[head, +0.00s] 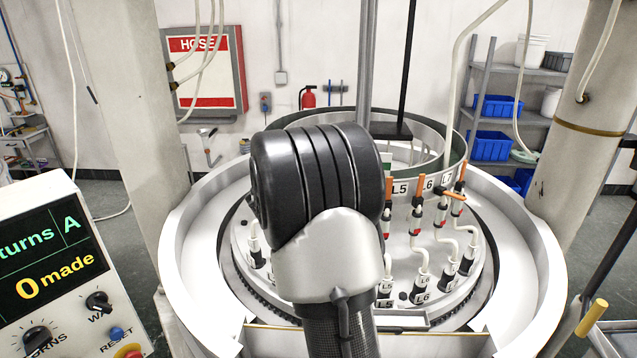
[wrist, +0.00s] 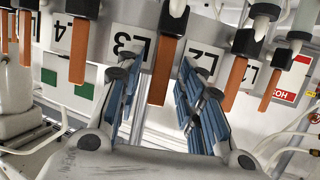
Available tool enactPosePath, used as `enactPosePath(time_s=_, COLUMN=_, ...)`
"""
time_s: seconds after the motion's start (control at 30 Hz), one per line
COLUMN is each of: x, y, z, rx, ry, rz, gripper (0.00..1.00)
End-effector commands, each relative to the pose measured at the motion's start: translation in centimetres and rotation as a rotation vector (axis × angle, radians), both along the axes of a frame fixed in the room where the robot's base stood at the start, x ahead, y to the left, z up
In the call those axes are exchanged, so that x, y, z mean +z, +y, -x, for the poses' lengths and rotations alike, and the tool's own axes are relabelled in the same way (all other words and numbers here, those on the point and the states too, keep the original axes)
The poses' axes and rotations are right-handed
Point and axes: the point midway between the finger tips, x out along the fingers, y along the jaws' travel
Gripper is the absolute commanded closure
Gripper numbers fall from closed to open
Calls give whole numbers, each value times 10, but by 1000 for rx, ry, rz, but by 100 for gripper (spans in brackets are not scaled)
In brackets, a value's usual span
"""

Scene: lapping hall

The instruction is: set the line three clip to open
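The line three clip (wrist: 165,72) has an orange lever beside the L3 label (wrist: 128,45) in the wrist view, which looks upside down. The lever stands straight out from a dark base, like its neighbours. My gripper (wrist: 161,64) is open, with one blue-padded finger on each side of this lever. A gap shows at the left finger; the right finger is close, and I cannot tell whether it touches. In the head view my arm hides both the gripper and this clip.
The neighbouring L4 lever (wrist: 83,48) and L2 lever (wrist: 236,82) stand close outside my fingers. In the head view, the L6 lever (head: 419,186) is among several on the round white machine (head: 540,260). A control panel (head: 60,270) reads "0 made".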

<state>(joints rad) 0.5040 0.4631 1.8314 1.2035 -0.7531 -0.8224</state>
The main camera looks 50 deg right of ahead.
Motion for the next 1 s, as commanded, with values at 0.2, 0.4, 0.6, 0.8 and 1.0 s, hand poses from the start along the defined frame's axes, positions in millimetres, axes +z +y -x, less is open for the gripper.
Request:
enactPosePath(time_s=0.2, x=1, y=1, z=0, rx=1, ry=0, rz=0, gripper=65)
enactPosePath(time_s=0.4, x=9, y=24, z=7, rx=4, ry=-1, rz=1, gripper=65)
enactPosePath(time_s=0.6, x=22, y=63, z=21, rx=4, ry=-3, rz=1, gripper=65)
enactPosePath(time_s=0.8, x=32, y=95, z=32, rx=4, ry=-1, rz=1, gripper=65)
enactPosePath(time_s=1.0, x=36, y=108, z=37, rx=1, ry=0, rz=0, gripper=65)
